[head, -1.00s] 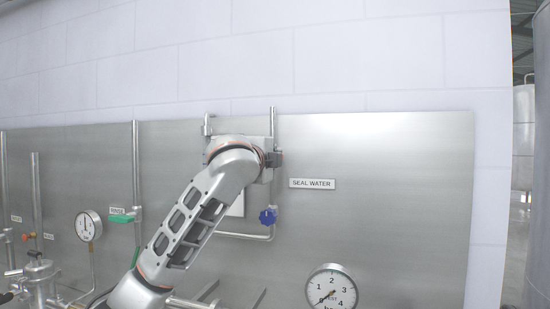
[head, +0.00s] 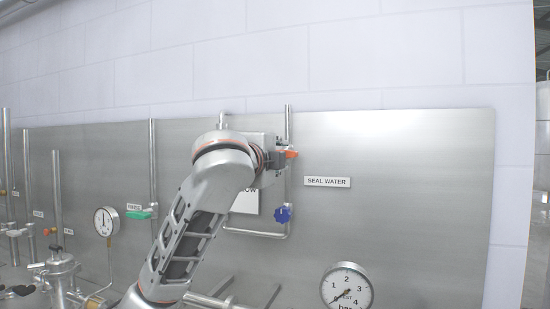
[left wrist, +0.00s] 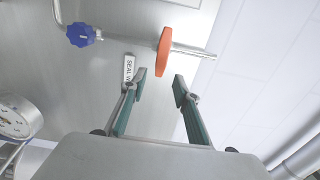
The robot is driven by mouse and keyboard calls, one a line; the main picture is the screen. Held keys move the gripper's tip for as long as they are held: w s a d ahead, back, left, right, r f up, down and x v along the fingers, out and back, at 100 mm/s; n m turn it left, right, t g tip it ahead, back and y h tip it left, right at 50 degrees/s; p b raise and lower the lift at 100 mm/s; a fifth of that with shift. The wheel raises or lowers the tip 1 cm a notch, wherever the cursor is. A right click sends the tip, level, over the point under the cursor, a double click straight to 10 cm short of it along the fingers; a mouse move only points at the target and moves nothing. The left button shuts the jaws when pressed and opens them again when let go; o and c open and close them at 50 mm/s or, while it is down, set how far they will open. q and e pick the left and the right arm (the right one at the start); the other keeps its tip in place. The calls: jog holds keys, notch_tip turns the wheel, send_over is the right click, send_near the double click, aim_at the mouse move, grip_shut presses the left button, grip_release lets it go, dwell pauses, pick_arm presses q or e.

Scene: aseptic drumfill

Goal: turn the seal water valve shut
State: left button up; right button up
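The SEAL WATER label (head: 327,182) is on the steel panel. Left of it runs a thin vertical pipe (head: 289,126) with an orange handle (head: 291,154). The left wrist view shows this orange handle (left wrist: 165,52) lying across the pipe. A blue knob (head: 283,214) sits lower on the pipework; it also shows in the left wrist view (left wrist: 81,34). My left gripper (left wrist: 160,85) is open and empty, its fingertips short of the orange handle, with no contact visible. In the head view my arm partly hides the handle and gripper. My right gripper is not in view.
A pressure gauge (head: 347,288) is at the lower right, and another gauge (head: 106,222) is at the left near a green handle (head: 139,214). A white sign (head: 245,203) is partly behind my arm. The panel right of the label is clear.

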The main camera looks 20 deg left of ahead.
pick_arm(q)
jog(key=s, duration=0.3)
jog(key=shift+s+a, duration=0.1)
jog(key=shift+s, duration=0.2)
